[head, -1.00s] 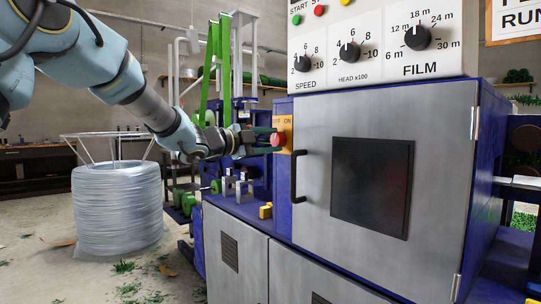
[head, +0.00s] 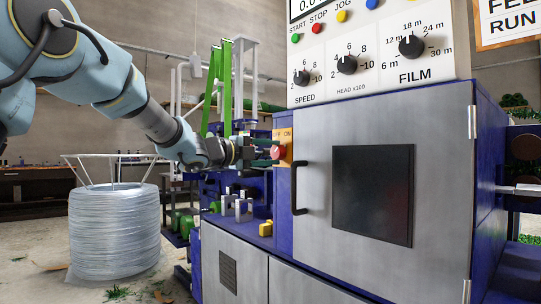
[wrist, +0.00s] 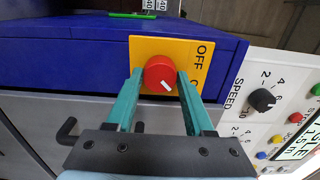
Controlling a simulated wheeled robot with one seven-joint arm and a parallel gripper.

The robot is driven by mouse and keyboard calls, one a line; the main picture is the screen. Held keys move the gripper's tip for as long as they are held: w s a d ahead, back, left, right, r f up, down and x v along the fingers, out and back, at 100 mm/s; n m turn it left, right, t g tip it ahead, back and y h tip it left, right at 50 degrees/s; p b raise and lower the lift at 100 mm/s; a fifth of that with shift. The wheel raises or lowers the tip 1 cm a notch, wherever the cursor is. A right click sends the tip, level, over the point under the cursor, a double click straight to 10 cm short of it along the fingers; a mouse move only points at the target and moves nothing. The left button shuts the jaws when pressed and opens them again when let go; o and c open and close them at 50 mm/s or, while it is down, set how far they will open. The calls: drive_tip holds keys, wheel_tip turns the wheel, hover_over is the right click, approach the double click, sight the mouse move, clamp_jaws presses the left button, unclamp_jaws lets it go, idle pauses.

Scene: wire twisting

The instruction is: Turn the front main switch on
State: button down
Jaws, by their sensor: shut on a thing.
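The front main switch is a red round knob (head: 278,152) on a yellow plate (head: 286,136) marked OFF and ON, at the left edge of the machine's front. In the wrist view the red knob (wrist: 158,70) sits between the teal fingertips of my gripper (wrist: 160,78), which is shut on it. Its white mark points to the lower right, toward the ON side of the yellow plate (wrist: 146,46). A finger partly hides the ON label. In the head view my gripper (head: 266,153) reaches the knob from the left.
A black door handle (head: 296,188) stands out just below the switch on the grey cabinet door (head: 315,225). A control panel with the SPEED knob (head: 302,77) and several buttons is above. A wire coil (head: 113,235) stands on the floor at left.

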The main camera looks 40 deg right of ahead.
drive_tip(key=shift+c, duration=1.4)
unclamp_jaws()
drive_tip(key=shift+a, duration=0.1)
drive_tip(key=a, duration=1)
drive_tip(key=shift+w+a, duration=0.3)
drive_tip(key=shift+w, duration=0.1)
